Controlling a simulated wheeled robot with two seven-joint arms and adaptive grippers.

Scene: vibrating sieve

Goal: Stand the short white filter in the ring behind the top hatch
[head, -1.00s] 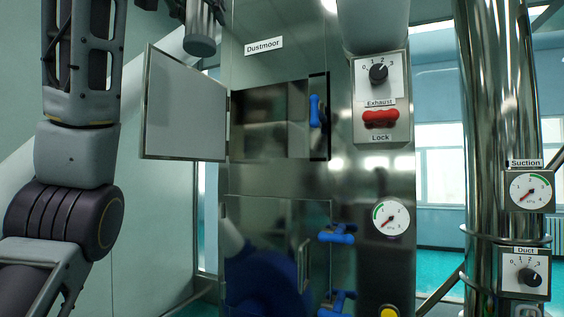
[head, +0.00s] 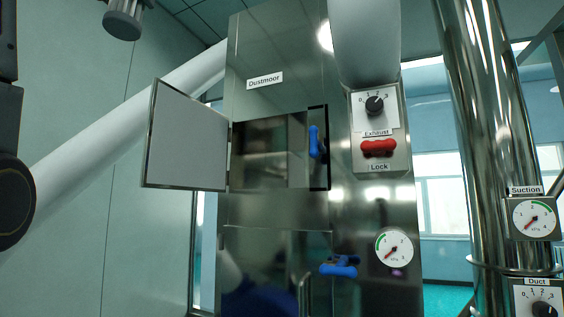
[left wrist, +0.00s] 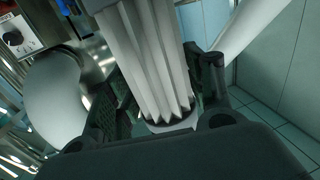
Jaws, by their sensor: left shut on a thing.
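A white pleated filter (left wrist: 150,60) is in my left gripper (left wrist: 163,95) in the left wrist view. The two dark fingers stand on either side of its dark-rimmed end. Its far end runs out of the top of that view. The top hatch (head: 187,138) is swung open to the left in the head view, beside a square opening in the steel cabinet (head: 275,208). The inside is dim and I cannot make out the ring. The left gripper is not clearly seen in the head view; part of my left arm shows at the left edge. My right gripper is not in view.
A blue handle (head: 314,141) is at the opening's right edge. A lower blue handle (head: 339,266), the Exhaust box with red lock (head: 378,148) and a gauge (head: 394,247) are on the cabinet. A steel duct (head: 485,130) stands right, a white diagonal pipe (head: 110,135) left.

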